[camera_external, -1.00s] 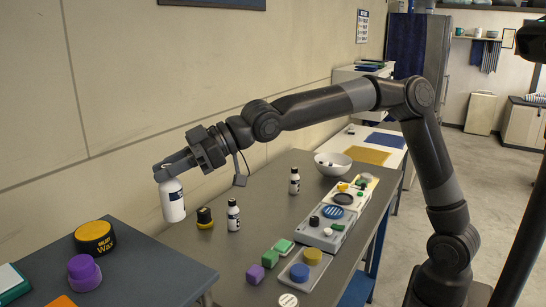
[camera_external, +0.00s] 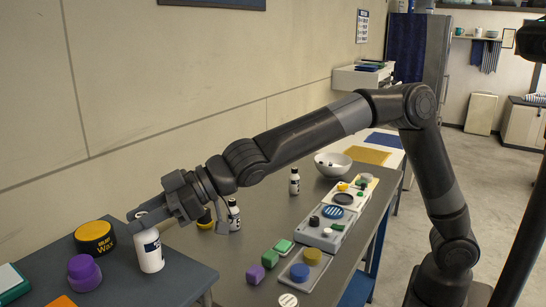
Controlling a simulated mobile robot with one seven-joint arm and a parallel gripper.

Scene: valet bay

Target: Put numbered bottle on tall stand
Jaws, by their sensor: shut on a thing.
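A white bottle (camera_external: 150,253) with a dark label patch is upright at the end of my arm. No number on it can be read at this size. My gripper (camera_external: 143,215) is shut on the bottle's top. The bottle's base appears at the top of the blue-grey stand (camera_external: 190,280), near its right side; I cannot tell whether it touches. Two smaller white bottles with black caps stand on the grey table: one (camera_external: 234,217) partly behind my gripper, one (camera_external: 295,183) farther back.
A yellow-and-black wax tin (camera_external: 94,238) and a purple jar (camera_external: 84,272) stand left of the held bottle. The grey table (camera_external: 235,262) holds a white bowl (camera_external: 332,163), coloured blocks and trays. A black-and-yellow item (camera_external: 206,219) is partly hidden behind my gripper.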

